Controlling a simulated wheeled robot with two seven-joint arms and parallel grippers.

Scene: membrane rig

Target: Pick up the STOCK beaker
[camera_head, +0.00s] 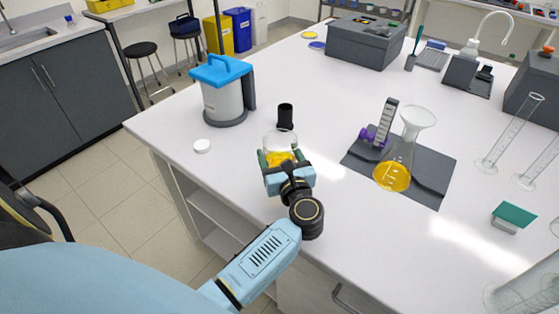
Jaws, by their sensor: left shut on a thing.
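A small clear glass beaker (281,144) with yellow liquid stands near the front edge of the white bench, left of the middle. No STOCK label can be read on it. My left gripper (280,160) has one finger on each side of the beaker and is shut on it. The gripper body hides the beaker's lower part, so I cannot tell whether it touches the bench. My right gripper is out of view.
A black cylinder (286,117) is right behind the beaker. To the right, a flask (394,165) with a funnel (418,120) stands on a dark mat (430,189).

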